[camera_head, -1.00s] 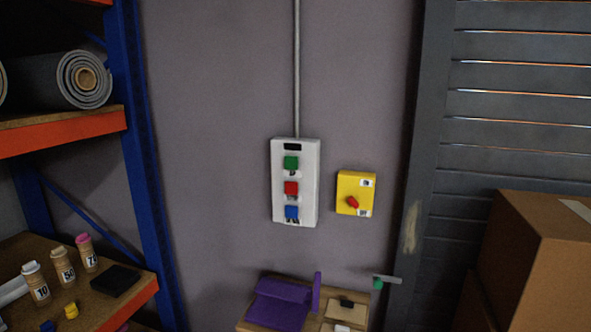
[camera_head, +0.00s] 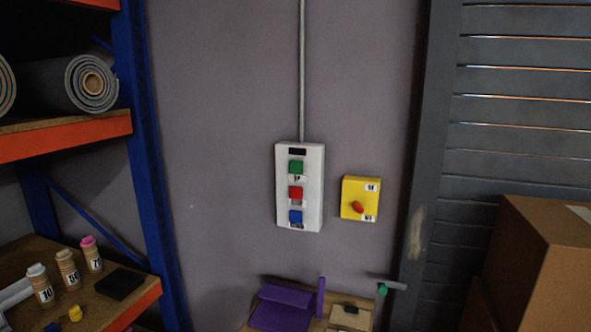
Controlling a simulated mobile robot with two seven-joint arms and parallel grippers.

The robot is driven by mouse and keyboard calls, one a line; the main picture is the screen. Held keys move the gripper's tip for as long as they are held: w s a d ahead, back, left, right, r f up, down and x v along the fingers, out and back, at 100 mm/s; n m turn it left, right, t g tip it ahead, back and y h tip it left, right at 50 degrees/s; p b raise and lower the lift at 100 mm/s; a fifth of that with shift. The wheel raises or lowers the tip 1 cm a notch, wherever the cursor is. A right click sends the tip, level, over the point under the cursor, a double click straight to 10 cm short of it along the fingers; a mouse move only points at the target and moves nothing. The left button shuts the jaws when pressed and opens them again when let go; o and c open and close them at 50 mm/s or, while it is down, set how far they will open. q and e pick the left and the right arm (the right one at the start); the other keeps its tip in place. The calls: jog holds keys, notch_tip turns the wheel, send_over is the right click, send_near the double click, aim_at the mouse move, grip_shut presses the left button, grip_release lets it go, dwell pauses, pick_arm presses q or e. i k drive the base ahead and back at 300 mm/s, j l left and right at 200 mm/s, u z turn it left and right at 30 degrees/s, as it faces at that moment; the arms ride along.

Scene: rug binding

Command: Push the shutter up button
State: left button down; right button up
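A white control box (camera_head: 314,189) is fixed on the grey wall, with a grey conduit running up from its top. It has a green button (camera_head: 296,167) at the top, a red button (camera_head: 295,193) in the middle and a blue button (camera_head: 295,217) at the bottom. The small labels by the buttons are too small to read, so I cannot tell which is marked up. The grey slatted shutter (camera_head: 520,110) is at the right. Neither of my grippers is in view.
A yellow box with a red knob (camera_head: 359,199) is right of the control box. Blue-post shelving (camera_head: 70,135) with rolls and bottles stands left. Cardboard boxes (camera_head: 548,245) stand right. A low surface with a purple item (camera_head: 283,306) is below.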

aim_at(294, 167)
jog(key=i+l, duration=0.15)
jog(key=i, duration=0.35)
jog(key=i+l+u, duration=0.15)
jog(key=i, duration=0.35)
